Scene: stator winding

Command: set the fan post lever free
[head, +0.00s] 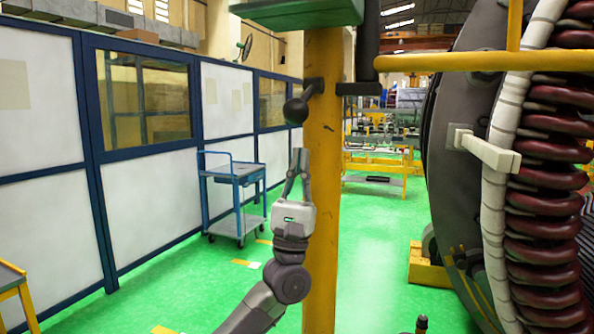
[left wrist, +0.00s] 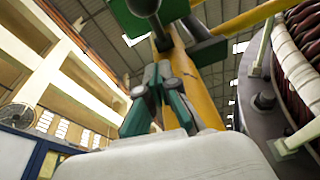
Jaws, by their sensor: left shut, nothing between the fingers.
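The fan post lever (head: 296,109) is a dark arm with a ball knob, sticking out to the left of the yellow post (head: 322,190). My left gripper (head: 299,153) points upward just below the ball knob, in front of the post. Its fingers are shut with nothing between them. In the head view a small gap shows between the fingertips and the knob. In the left wrist view the lever's ball knob (left wrist: 145,5) is at the top edge, partly cut off, above the shut fingers (left wrist: 163,72). My right gripper is in neither view.
A large stator with dark red coils (head: 550,190) stands at the right. A yellow horizontal bar (head: 480,62) runs from the post area toward it. A blue cart (head: 236,175) stands by the white partition on the left. The green floor between is mostly clear.

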